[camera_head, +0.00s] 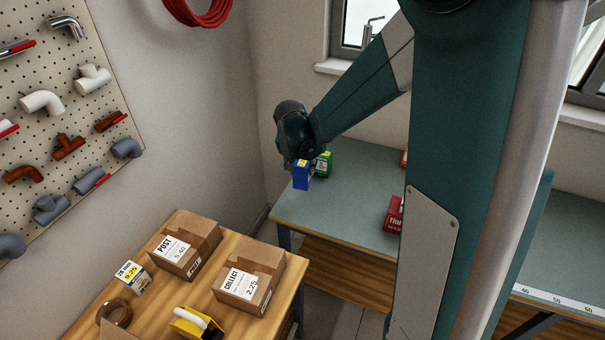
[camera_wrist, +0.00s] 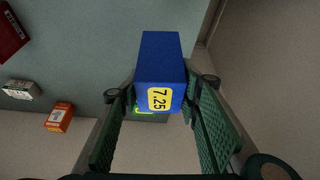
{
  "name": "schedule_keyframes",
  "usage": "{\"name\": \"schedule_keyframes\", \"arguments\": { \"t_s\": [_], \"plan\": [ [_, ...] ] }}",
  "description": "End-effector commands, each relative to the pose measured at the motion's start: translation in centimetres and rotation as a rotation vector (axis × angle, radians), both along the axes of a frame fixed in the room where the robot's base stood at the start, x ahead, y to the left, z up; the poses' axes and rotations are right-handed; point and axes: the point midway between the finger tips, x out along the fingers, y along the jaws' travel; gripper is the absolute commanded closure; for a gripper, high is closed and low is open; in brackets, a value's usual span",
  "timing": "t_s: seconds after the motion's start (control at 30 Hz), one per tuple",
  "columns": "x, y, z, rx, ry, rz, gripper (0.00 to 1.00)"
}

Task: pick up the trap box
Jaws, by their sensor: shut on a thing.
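A blue box (camera_head: 301,174) with a yellow price label is at my gripper (camera_head: 302,164), by the left end of the grey-green bench. In the wrist view the blue box (camera_wrist: 160,62) sits between the two green finger pads of my gripper (camera_wrist: 160,98), with a label reading 7.25. My gripper is shut on it. I cannot read a product name on it, so I cannot confirm it is the trap box. Whether it is clear of the bench I cannot tell.
A green box (camera_head: 324,162) stands close beside the blue one. A red box (camera_head: 393,213) is further right on the bench (camera_head: 350,205), partly behind my arm. An orange box (camera_wrist: 59,117) shows in the wrist view. Cartons (camera_head: 250,276) stand on the wooden table.

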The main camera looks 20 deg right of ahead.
Motion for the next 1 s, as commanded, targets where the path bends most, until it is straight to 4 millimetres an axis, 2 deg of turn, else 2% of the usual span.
{"name": "schedule_keyframes", "arguments": {
  "t_s": [0.23,1.0],
  "plan": [
    [-0.02,0.00,1.22,0.000,0.000,0.000,0.81],
    [0.10,-0.45,1.30,0.000,0.000,-0.003,0.81]
  ]
}}
